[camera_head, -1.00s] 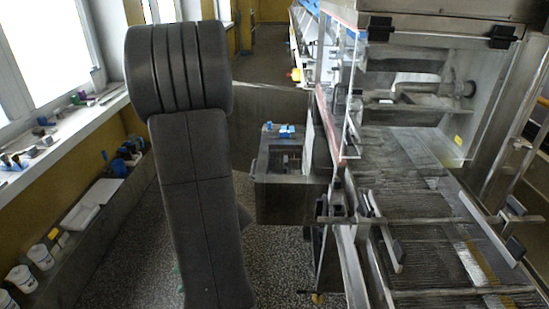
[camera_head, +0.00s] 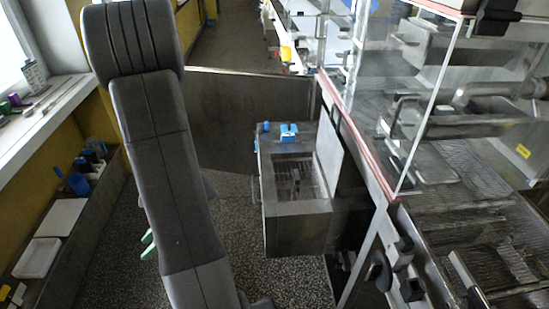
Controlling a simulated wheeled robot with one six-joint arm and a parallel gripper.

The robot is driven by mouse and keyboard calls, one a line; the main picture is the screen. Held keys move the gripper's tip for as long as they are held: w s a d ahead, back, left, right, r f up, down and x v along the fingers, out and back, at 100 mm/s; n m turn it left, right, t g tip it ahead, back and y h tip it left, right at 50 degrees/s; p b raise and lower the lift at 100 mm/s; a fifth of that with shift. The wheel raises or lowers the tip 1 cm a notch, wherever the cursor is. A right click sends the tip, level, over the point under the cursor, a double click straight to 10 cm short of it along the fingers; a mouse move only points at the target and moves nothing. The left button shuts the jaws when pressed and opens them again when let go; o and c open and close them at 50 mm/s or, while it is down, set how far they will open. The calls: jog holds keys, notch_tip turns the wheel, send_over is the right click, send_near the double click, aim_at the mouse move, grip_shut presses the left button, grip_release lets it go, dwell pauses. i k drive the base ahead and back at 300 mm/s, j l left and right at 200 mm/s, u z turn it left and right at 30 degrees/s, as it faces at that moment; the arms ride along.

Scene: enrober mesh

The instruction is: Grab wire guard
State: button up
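A wire grid (camera_head: 308,192) shows inside the open top of a grey metal box (camera_head: 296,234) at the middle of the view. It looks like the wire guard, but I cannot tell for sure. A small dark upright part stands at the grid and hides a bit of it. My gripper is not in view. My dark grey arm fills the left-centre of the view, and its lower end runs out at the bottom edge, left of the box.
Blue parts (camera_head: 289,131) sit on the box's back rim. The machine with clear panels and a wire mesh belt (camera_head: 485,220) stands close on the right. A ledge with white trays (camera_head: 40,257) runs along the left wall. Speckled floor (camera_head: 110,262) is open between.

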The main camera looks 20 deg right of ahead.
aim_at(296, 176)
jog(key=i+j+z, duration=0.2)
jog(key=i, duration=0.25)
jog(key=i+j+z, duration=0.2)
jog(key=i, duration=0.25)
jog(key=i+j+z, duration=0.2)
jog(key=i, duration=0.25)
jog(key=z, duration=2.8)
